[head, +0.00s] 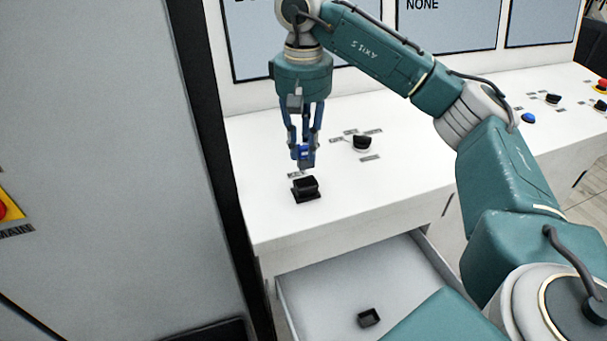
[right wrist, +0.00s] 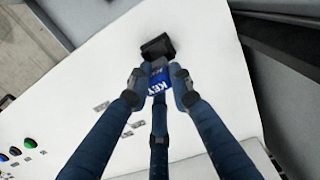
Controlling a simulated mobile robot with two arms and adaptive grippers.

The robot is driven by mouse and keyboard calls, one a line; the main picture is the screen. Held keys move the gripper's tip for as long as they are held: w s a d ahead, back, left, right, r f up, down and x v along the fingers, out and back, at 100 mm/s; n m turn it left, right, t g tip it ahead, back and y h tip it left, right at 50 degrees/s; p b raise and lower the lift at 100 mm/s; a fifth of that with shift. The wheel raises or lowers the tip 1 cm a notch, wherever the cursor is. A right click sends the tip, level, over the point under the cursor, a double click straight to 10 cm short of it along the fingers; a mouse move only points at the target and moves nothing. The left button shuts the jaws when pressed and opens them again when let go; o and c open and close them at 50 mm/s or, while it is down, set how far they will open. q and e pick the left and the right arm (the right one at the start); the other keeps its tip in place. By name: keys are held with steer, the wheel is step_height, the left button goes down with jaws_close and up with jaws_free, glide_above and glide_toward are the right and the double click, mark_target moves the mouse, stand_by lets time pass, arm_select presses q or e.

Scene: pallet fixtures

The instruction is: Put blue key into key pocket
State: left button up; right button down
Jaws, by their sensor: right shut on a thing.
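My right gripper (head: 303,157) points down over the white console and is shut on the blue key (head: 302,150). In the right wrist view the fingers (right wrist: 158,75) pinch the blue key (right wrist: 156,84), which bears the white letters KEY. A black pocket-like holder (head: 305,190) stands on the console just below the fingertips. It also shows in the right wrist view (right wrist: 157,46), right beyond the key. I cannot tell whether the key touches it; the key's lower end is partly hidden by the fingers. My left gripper is not in view.
A black rotary knob (head: 362,143) with small labels is right of the gripper. An open drawer (head: 340,275) below holds a small black box (head: 368,318). A grey cabinet (head: 100,130) stands at the left. Blue button (head: 528,118) and more controls are further right.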

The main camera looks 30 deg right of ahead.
mark_target(304, 168)
step_height(304, 168, down, 3)
steer(key=shift+s+r, duration=0.1)
step_height(304, 168, down, 4)
steer(key=shift+r+p, duration=0.1)
steer(key=shift+p, duration=0.4)
steer(key=shift+f, duration=0.2)
steer(key=c, duration=1.6)
jaws_free()
steer(key=shift+o, duration=0.2)
